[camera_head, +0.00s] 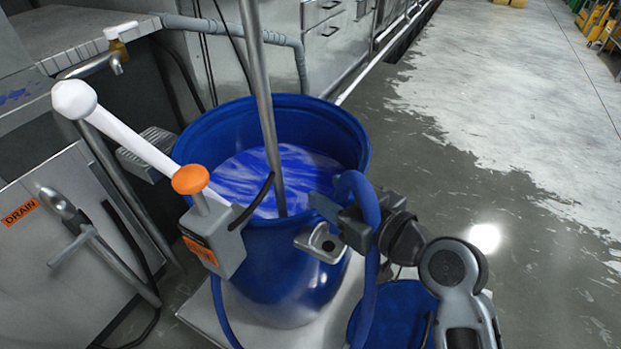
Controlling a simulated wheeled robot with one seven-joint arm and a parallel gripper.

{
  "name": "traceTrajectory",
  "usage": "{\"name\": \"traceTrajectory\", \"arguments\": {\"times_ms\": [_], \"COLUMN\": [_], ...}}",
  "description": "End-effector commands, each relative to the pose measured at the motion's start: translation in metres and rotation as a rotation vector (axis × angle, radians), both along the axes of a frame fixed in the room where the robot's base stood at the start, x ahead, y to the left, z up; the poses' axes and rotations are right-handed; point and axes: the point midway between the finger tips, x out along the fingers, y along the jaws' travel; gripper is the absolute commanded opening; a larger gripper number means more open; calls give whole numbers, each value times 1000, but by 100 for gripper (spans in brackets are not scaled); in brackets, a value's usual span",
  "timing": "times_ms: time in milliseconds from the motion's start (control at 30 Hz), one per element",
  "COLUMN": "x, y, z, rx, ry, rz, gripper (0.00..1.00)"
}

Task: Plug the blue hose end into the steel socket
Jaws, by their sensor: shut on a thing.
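The blue hose (368,262) rises from beside the drum, arches over at the drum's right rim and runs into my gripper (348,222). My gripper is shut on the hose near its end. A dark blue tip points left from the fingers, over the rim; I cannot tell whether it is the hose end or a finger. The steel socket (318,243), a metal block with a round opening, sits on the drum's outer wall, just below and left of the fingers. The hose end looks apart from the socket, though the fingers partly hide the gap.
The blue drum (290,105) holds blue-white liquid with a steel rod (262,100) standing in it. A grey box with an orange knob (190,179) hangs on its left rim. A blue lid or bucket (395,310) is below my arm. Wet floor lies open at right.

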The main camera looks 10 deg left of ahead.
Motion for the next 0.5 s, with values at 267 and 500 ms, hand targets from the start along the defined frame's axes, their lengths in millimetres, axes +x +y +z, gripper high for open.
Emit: {"name": "traceTrajectory", "arguments": {"times_ms": [267,500], "x": [-5,-5], "y": [10,10], "z": [8,-2], "rx": [1,1], "ry": [1,0], "rz": [48,46], "gripper": [8,8]}}
